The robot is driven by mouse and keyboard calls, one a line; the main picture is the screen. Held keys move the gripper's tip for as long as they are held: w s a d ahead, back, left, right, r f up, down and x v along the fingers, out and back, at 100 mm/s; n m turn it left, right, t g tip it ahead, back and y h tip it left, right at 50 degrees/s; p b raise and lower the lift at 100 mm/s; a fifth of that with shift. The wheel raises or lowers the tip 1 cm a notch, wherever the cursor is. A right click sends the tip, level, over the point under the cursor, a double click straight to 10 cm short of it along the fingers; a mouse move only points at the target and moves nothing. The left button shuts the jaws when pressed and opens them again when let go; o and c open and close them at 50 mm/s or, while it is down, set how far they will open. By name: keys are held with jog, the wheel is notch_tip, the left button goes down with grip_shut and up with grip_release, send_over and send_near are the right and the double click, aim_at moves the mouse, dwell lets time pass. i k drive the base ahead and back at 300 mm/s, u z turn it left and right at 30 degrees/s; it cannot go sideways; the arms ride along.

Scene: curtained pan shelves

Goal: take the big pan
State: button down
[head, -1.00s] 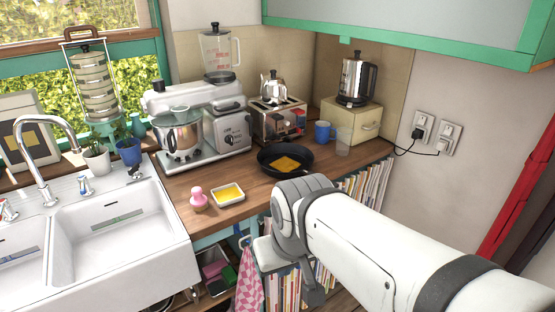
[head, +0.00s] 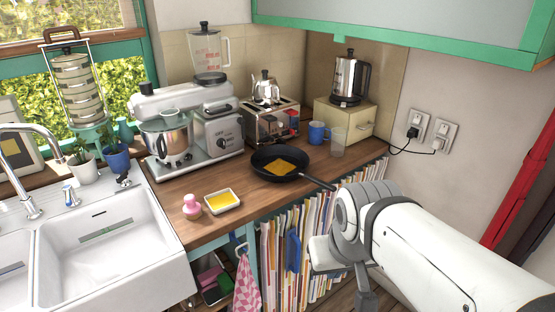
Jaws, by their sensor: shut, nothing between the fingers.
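A black frying pan (head: 270,165) sits on the wooden counter, with a flat orange-yellow piece inside it. It is the only frying pan I see, so I cannot compare sizes. Its handle (head: 318,184) points to the lower right, over the counter's front edge. My white and grey arm comes in from the lower right, and its bent joint is in front of the counter, below and right of the handle. The fingers of my gripper do not show. The arm looks apart from the pan.
A blue mug (head: 317,132) and a clear glass (head: 338,143) stand behind the pan. A toaster (head: 271,122), a butter dish (head: 222,201) and a pink object (head: 192,207) are nearby. Upright books (head: 305,235) fill the space below. A green-framed cabinet (head: 410,30) hangs above.

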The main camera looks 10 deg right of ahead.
aim_at(276, 163)
jog(key=z, duration=0.05)
jog(key=i, duration=1)
jog(key=z, duration=0.8)
jog(key=k, duration=1.6)
jog(key=u, duration=1)
jog(key=i, duration=1)
jog(key=u, duration=0.1)
